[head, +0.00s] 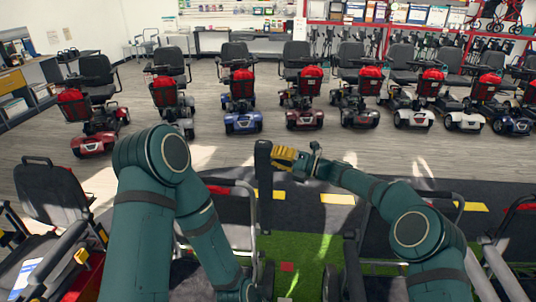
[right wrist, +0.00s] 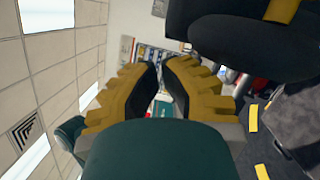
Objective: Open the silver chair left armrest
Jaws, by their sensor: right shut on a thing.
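A black padded armrest (head: 263,190) stands upright near the middle of the head view. It rises beside a dark chair with a silver tube frame (head: 236,182), which is partly behind my left arm. In the right wrist view the yellow fingers (right wrist: 161,75) show with the dark armrest (right wrist: 245,50) at the upper right; the exact contact is hidden. My left arm reaches down to the bottom edge, and its gripper is out of view.
Another black chair (head: 52,190) stands at the left, and more silver-framed seats line the bottom right. A row of scooters, including a blue one (head: 241,103), stands across the back. Grey floor between the rows is open, with a dark yellow-marked strip nearer me.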

